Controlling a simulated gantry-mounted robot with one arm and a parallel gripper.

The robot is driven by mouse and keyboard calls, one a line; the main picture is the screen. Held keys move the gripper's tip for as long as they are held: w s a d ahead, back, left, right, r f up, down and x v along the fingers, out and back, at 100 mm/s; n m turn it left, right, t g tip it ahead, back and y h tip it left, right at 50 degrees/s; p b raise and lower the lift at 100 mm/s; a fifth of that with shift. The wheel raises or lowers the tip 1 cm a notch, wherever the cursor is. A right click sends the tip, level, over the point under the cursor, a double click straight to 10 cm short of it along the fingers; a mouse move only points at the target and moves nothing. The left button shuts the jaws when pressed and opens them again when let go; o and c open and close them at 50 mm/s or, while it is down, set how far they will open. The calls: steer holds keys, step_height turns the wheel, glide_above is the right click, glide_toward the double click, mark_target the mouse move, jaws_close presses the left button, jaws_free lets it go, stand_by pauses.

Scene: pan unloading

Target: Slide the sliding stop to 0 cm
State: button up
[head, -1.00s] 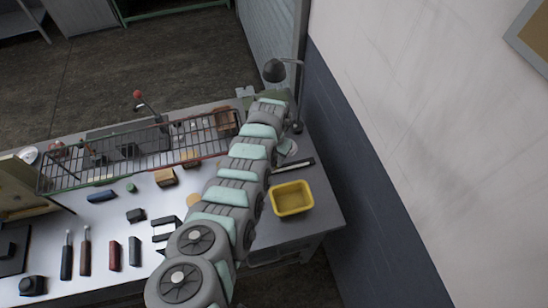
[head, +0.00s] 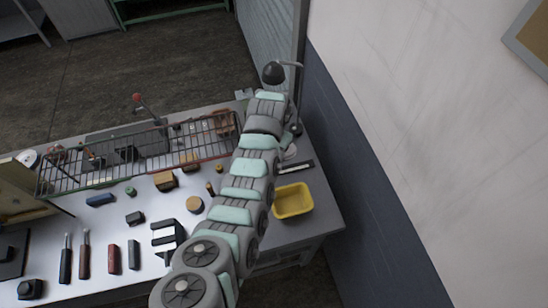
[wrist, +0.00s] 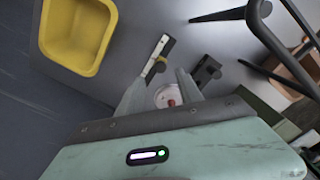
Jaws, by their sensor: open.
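A narrow black-and-white strip like a scale or rail (head: 296,167) lies on the table right of my arm, behind the yellow tray. In the wrist view the strip (wrist: 167,46) runs beyond my left finger, with a small yellowish-dark piece (wrist: 159,65) at its side. I cannot tell for sure whether this piece is the sliding stop, and no scale marks are readable. My gripper (wrist: 158,80) is open, its fingers apart near the strip, with nothing seen held. In the head view my arm hides the gripper.
A yellow tray (head: 292,201) stands near the table's right edge. A white round dish with a reddish middle (wrist: 167,97) shows between my fingers. A black lamp (head: 273,73) stands at the back corner. A wire rack (head: 140,153) and several loose items occupy the left side.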

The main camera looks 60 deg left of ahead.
steer(key=shift+r+b, duration=0.55)
steer(key=shift+r, duration=2.2)
